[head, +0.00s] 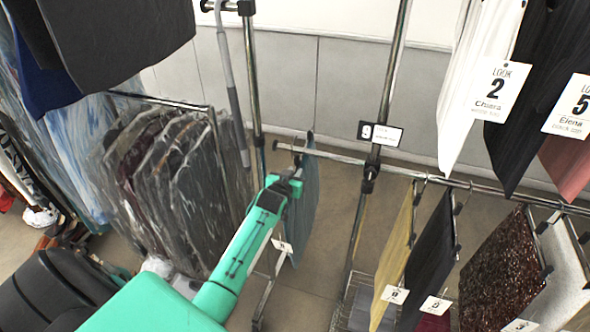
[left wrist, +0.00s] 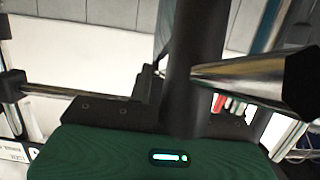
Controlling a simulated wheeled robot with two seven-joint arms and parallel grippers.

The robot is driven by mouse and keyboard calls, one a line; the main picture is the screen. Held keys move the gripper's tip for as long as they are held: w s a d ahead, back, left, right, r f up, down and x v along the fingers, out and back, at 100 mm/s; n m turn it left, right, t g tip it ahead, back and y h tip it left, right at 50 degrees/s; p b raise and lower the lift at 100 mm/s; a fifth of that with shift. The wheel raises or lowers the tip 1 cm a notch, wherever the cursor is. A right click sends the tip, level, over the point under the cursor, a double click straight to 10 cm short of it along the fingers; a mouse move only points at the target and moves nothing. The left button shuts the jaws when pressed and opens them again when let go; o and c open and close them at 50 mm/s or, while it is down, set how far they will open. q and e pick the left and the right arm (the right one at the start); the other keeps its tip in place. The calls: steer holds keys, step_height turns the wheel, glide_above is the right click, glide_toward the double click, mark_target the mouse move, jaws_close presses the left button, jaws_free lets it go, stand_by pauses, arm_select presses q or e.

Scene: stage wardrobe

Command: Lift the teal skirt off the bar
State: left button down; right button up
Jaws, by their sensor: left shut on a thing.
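The teal skirt (head: 308,205) hangs narrow-side on near the left end of the lower chrome bar (head: 335,157) in the head view. Its hanger hook rises to about the bar's height. A white tag shows low on its left. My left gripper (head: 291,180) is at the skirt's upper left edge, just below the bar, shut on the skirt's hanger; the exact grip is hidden. In the left wrist view, dark fingers (left wrist: 165,88) stand close together, with a chrome bar running left behind them. My right gripper is not in view.
A yellow garment (head: 396,255) and a black one (head: 432,262) hang further right, then a brown sequinned one (head: 503,270). A chrome upright (head: 385,110) carries a number 9 sign (head: 380,133). Bagged garments (head: 180,185) hang left. Bar between skirt and upright is clear.

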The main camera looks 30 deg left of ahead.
arm_select(q)
steer(key=shift+s+d+f+p, duration=0.15)
steer(key=shift+s+p, duration=0.25)
steer(key=shift+s, duration=0.4)
steer(key=shift+s+d+p, duration=0.25)
steer(key=shift+s+p, duration=0.15)
steer(key=shift+s, duration=0.35)
steer(key=shift+s, duration=0.1)
steer(key=shift+s, duration=0.2)
steer(key=s+f+p+v, duration=0.1)
steer(key=f+p+v, duration=0.1)
steer(key=v, duration=1.3)
steer(key=f+p+v, duration=0.2)
steer(key=f+v, duration=0.3)
steer(key=v, duration=1)
steer(key=s+f+p+v, duration=0.1)
steer(key=f+v, duration=0.3)
steer(key=v, duration=1.2)
steer(key=shift+s+d+p, duration=0.3)
steer(key=shift+s+p, duration=0.05)
steer(key=shift+p, duration=0.5)
